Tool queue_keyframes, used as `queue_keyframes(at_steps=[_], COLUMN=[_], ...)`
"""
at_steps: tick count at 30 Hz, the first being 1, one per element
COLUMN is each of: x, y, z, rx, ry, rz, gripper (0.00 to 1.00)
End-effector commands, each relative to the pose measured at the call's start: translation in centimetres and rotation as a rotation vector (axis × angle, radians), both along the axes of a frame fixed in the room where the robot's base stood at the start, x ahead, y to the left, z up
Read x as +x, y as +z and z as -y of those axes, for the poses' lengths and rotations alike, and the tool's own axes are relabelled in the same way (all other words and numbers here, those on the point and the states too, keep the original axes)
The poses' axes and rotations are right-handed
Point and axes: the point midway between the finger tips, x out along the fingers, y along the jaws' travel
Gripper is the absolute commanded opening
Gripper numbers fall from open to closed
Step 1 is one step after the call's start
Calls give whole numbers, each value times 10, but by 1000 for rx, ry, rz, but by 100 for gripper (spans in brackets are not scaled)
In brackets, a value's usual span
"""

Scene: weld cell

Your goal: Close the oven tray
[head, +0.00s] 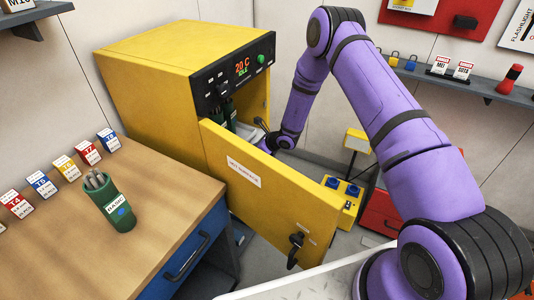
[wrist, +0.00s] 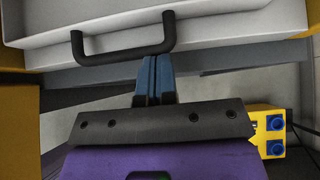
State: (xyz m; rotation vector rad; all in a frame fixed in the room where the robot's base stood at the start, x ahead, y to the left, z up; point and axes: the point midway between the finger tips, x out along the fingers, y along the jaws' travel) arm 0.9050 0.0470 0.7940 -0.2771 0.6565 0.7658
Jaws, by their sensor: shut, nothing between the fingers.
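The yellow oven (head: 165,60) stands against the wall, with its display reading 20 C IDLE. Its door (head: 265,190) hangs open toward me. A grey tray (wrist: 230,25) with a black bar handle (wrist: 125,52) fills the top of the wrist view; in the head view only a bit of it shows at the oven mouth, behind the door. My gripper (wrist: 158,62) is shut and empty, its blue fingertips at the right part of the handle. I cannot tell whether they touch it. In the head view the door hides the fingers.
A wooden bench (head: 150,185) with a green rod canister (head: 105,199) and several coloured boxes is at the left. A yellow box with blue sockets (head: 343,188) and a red cabinet (head: 380,213) stand right of the door. The open door blocks room beside my arm.

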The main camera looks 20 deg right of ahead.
Motion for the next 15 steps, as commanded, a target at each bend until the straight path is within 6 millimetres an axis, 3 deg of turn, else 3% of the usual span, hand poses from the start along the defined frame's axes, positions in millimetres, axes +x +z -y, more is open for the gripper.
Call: queue_keyframes(at_steps=[6,15], x=[19,29], y=[0,0], z=[-19,-29], rx=[0,1], ry=[1,0], rz=[1,1], gripper=[0,0])
